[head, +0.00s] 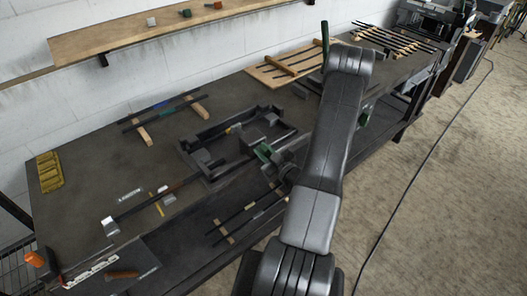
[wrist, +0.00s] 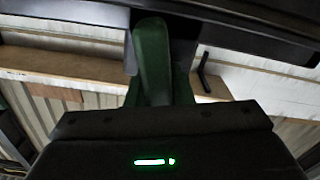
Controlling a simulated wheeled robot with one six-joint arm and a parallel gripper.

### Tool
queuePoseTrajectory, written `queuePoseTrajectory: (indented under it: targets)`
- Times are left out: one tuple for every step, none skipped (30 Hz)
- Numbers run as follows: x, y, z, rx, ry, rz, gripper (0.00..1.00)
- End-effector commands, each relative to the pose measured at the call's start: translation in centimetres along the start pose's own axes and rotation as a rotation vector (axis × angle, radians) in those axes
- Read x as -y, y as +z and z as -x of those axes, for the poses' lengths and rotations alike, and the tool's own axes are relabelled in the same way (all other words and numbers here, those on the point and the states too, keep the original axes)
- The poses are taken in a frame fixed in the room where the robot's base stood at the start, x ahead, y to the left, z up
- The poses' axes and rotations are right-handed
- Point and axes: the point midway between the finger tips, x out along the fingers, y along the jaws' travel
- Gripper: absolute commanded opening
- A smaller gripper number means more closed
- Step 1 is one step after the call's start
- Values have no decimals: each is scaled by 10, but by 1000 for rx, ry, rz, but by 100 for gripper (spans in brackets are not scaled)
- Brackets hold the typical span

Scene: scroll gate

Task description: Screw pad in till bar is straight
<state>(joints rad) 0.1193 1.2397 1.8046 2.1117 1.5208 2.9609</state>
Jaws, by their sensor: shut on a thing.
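A long dark bar (head: 146,203) lies across the bench and runs into a dark straightening frame (head: 190,150). Whether the bar is bent or straight is too small to tell. In the wrist view the green fingers (wrist: 152,62) are closed together, up against a dark edge across the top. The gripper is shut on a part that the fingers hide. Grey blocks (head: 202,156) sit inside the frame; I cannot tell which is the pad.
The dark workbench (head: 85,155) stands against a white wall. A grey block (head: 110,227) is at the bar's left end. Rods on wooden strips (head: 145,134) lie behind, and a wooden board (head: 264,76) lies behind right. Yellow pieces (head: 49,171) are far left. A cable crosses the floor.

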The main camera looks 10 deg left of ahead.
Motion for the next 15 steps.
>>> queuePoseTrajectory:
  targets:
    - [0, 1, 0, 2, 0, -1, 26]
    - [0, 1, 0, 2, 0, -1, 32]
    - [0, 1, 0, 1, 0, -1, 40]
    - [0, 1, 0, 1, 0, -1, 42]
    - [0, 0, 0, 1, 0, -1, 42]
    - [0, 0, 0, 1, 0, 0, 42]
    - [0, 0, 0, 1, 0, 0, 42]
    - [0, 0, 0, 1, 0, 0, 42]
    - [0, 0, 0, 1, 0, 0, 42]
    - [0, 0, 0, 1, 0, 0, 42]
    - [0, 0, 0, 1, 0, 0, 42]
    - [0, 0, 1, 1, 0, 0, 42]
    - [0, 1, 2, 1, 1, 0, 42]
    - [0, 1, 3, 1, 1, 0, 42]
    - [0, 1, 6, 2, 2, 0, 42]
